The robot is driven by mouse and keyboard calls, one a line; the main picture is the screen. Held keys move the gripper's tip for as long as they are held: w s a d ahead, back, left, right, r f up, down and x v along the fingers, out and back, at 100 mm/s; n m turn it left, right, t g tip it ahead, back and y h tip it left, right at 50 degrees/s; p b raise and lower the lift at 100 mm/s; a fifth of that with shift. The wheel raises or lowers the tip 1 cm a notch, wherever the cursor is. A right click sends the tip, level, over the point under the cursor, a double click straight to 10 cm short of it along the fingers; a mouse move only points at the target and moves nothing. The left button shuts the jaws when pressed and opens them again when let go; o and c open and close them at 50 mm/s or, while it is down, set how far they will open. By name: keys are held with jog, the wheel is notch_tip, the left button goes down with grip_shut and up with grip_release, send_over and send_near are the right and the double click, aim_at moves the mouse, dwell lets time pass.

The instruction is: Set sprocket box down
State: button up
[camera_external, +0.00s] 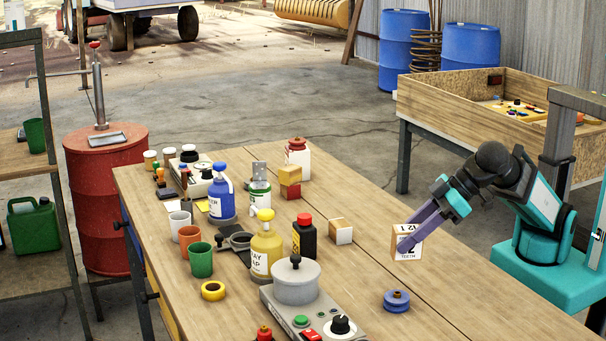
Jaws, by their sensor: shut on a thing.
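The sprocket box (402,250), a small tan and white box with "12" and "TEETH" printed on it, is at the right part of the wooden workbench (370,225). My gripper (406,244) is shut on it, with the purple fingers across its face. The arm reaches in from the right. The box looks upright, but I cannot tell whether its underside touches the bench top or hangs just above it.
A blue spool (396,300) lies in front of the box. A small tan and white box (340,231) and a dark bottle (304,237) stand to its left. A hotplate with a pot (297,281) is at the front. Bare bench top lies behind and right.

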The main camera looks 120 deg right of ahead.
jog(key=w+a+r+n+y+p, duration=0.2)
jog(key=w+a+p, duration=0.15)
jog(key=w, duration=0.65)
jog(key=w+a+r+n+y+p, duration=0.15)
jog(key=w+p, duration=0.35)
jog(key=w, duration=0.5)
jog(key=w+a+r+n+y+p, duration=0.1)
jog(key=w+a+r+n+p, duration=0.2)
jog(key=w, duration=0.8)
jog(key=w+d+f+m+p, duration=0.2)
jog(key=w+d+f+p, duration=0.2)
jog(key=d+p, duration=0.6)
jog(key=w+h+p, duration=0.1)
jog(key=w, duration=0.1)
jog(key=shift+w+d+t, duration=0.15)
jog(key=shift+w+t, duration=0.2)
jog(key=shift+t, duration=0.05)
jog(key=shift+f, duration=0.1)
jog(key=shift+f+p, duration=0.9)
jog(key=shift+f, duration=2.1)
jog(key=shift+f+p, duration=0.5)
jog(key=shift+f, duration=1.35)
